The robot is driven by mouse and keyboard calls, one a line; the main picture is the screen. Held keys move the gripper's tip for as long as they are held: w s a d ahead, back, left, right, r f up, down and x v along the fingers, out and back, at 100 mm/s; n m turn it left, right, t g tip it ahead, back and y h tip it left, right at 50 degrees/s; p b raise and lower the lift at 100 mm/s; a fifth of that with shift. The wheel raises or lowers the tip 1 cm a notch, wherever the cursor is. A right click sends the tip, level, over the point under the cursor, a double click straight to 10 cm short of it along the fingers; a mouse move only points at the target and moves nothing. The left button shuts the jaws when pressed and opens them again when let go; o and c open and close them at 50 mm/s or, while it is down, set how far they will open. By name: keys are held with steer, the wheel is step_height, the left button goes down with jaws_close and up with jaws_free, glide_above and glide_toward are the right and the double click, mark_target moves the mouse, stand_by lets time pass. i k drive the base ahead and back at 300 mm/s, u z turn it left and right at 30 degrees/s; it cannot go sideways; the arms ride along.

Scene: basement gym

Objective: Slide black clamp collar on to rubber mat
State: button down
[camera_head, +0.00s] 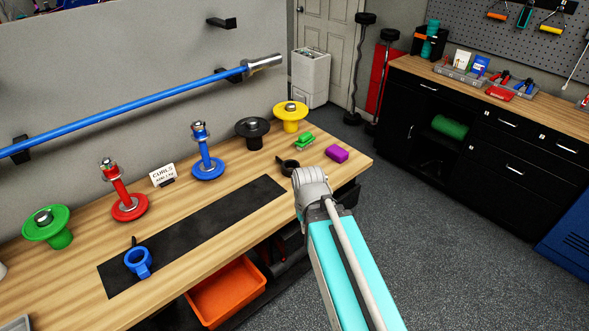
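The black clamp collar (288,167) stands on the wooden bench top, just off the right end of the rubber mat. Its right side is close to my arm's grey wrist in the picture, and I cannot tell whether anything touches it. The rubber mat (205,229) is a long black strip lying along the front of the bench. A blue clamp collar (138,262) sits on the mat's left end. My gripper's fingers are hidden behind my wrist and arm, so their hold does not show.
The mat's middle is clear. An orange bin (228,290) is below.

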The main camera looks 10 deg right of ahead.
mark_target(290, 163)
steer(key=z, duration=0.15)
steer(key=i, duration=1)
steer(key=z, duration=0.3)
steer(key=k, duration=0.65)
steer(key=u, duration=0.15)
